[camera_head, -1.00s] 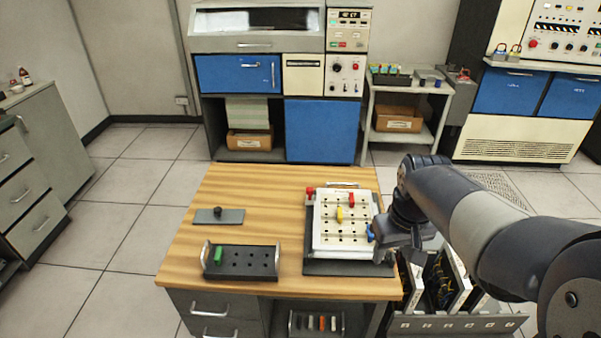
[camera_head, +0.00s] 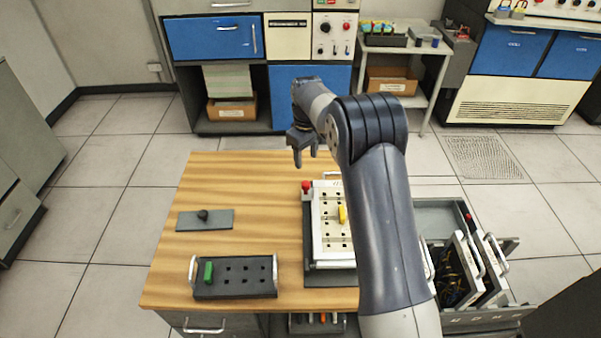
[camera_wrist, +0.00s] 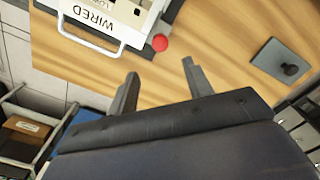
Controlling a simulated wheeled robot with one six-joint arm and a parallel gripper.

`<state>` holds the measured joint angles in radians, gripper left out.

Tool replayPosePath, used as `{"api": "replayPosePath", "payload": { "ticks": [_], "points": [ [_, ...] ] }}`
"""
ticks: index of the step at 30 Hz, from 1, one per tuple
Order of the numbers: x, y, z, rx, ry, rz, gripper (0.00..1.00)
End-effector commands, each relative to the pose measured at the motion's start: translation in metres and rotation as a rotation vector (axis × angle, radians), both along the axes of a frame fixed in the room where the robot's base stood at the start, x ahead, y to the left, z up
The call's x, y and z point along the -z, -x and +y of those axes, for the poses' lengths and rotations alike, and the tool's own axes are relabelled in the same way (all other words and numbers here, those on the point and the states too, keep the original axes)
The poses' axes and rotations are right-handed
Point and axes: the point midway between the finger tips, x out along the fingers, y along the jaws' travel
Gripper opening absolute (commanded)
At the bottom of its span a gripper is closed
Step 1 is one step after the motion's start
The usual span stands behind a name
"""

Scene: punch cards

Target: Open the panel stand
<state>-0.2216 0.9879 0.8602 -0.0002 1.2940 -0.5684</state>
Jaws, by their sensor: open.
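The panel stand is a white plugboard panel (camera_head: 325,245) on a dark base (camera_head: 316,279) at the right of the wooden table, partly hidden behind my arm. A red knob (camera_head: 306,187) is at its far left corner; it also shows in the wrist view (camera_wrist: 160,42). A yellow plug (camera_head: 342,214) sits in the panel. The wrist view shows the panel's edge marked "WIRED" (camera_wrist: 88,22) and its metal handle (camera_wrist: 90,40). My gripper (camera_head: 303,160) is open and empty, above the table's far edge, beyond the panel. Its fingers (camera_wrist: 160,70) are apart from the knob and handle.
A grey plate with a black knob (camera_head: 190,222) and a dark block with a green plug (camera_head: 235,292) occupy the table's left. A bin of upright boards (camera_head: 470,317) stands right of the table. The blue-doored machine (camera_head: 310,95) is behind. The table's middle is clear.

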Motion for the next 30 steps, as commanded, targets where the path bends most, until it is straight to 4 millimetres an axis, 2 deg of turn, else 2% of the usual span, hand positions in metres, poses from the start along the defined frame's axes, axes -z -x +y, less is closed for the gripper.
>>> {"api": "replayPosePath", "payload": {
  "ticks": [5, 12, 18, 24, 30],
  "points": [
    [0.021, 0.001, 0.0, 0.0, 0.001, 0.004, 0.48],
    [0.067, 0.001, 0.0, 0.001, 0.001, 0.004, 0.48],
    [0.094, 0.001, 0.0, 0.002, 0.001, 0.002, 0.48],
    [0.105, 0.0, 0.0, 0.002, 0.001, -0.001, 0.48],
    [0.106, 0.0, 0.0, 0.002, 0.0, -0.001, 0.48]
  ]
}}
